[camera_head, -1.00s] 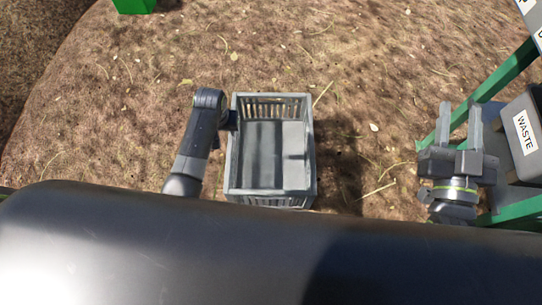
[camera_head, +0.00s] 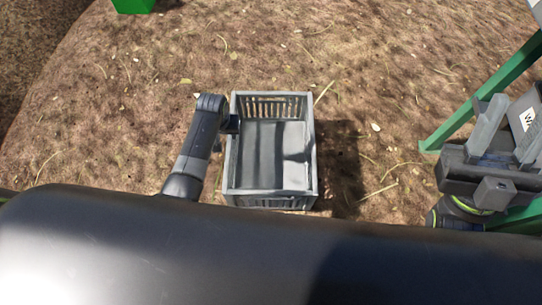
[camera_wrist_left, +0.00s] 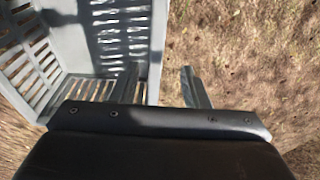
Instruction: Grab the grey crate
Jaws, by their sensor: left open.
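The grey crate (camera_head: 309,160) stands on the ground in the middle of the head view, empty, with slotted end walls. My left gripper (camera_head: 232,124) is at its left wall, mostly hidden behind my own wrist there. In the left wrist view the open left gripper (camera_wrist_left: 160,76) has one finger on the crate's inner side and the other outside. The crate's wall (camera_wrist_left: 157,42) runs between them, and neither finger is visibly closed on it. My right gripper (camera_head: 507,132) is at the right edge of the head view, its fingers apart and empty, away from the crate.
A dark bin with a white label (camera_head: 525,118) stands behind my right gripper, beside a green frame (camera_head: 478,105). A green object (camera_head: 134,5) is at the top left. Bare ground with dry leaves surrounds the crate.

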